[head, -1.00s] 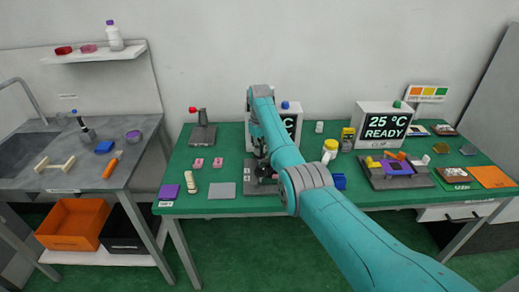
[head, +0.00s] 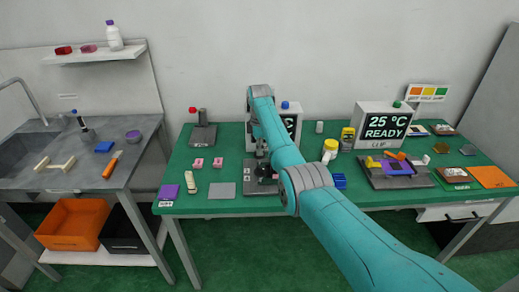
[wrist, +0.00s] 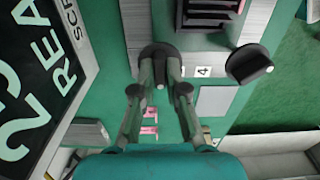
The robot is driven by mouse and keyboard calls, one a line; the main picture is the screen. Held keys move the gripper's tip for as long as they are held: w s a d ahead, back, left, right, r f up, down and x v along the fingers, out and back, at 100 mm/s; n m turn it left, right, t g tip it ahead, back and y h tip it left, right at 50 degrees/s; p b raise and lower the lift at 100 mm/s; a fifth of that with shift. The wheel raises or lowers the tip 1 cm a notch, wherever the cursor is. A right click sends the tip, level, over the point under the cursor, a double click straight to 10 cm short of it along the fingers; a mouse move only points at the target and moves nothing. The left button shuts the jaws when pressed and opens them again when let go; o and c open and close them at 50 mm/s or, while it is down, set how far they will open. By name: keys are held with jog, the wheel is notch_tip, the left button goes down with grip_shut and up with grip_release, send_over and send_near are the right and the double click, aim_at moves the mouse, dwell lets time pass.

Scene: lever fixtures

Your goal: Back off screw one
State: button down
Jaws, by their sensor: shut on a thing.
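My gripper (wrist: 160,76) is shut on a dark round screw knob (wrist: 159,50) at the edge of a grey fixture. In the head view my gripper (head: 262,160) points down over this grey fixture (head: 249,184) on the green table. The label of the held knob is hidden, so I cannot read its number. A second dark knob (wrist: 250,64) stands apart to the right, near a white label (wrist: 204,71) reading 4. A dark ribbed block (wrist: 210,14) sits in the middle of the fixture.
A display box (wrist: 38,85), partly hidden by my arm in the head view, stands close by. A flat grey plate (head: 222,190) and pink pieces (head: 198,162) lie left of the fixture. A red-topped lever stand (head: 202,134) is at the back left.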

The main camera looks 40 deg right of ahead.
jog(key=n, duration=0.4)
jog(key=shift+n, duration=2.3)
jog(key=c, duration=1.2)
grip_release()
notch_tip(320, 180, up, 12)
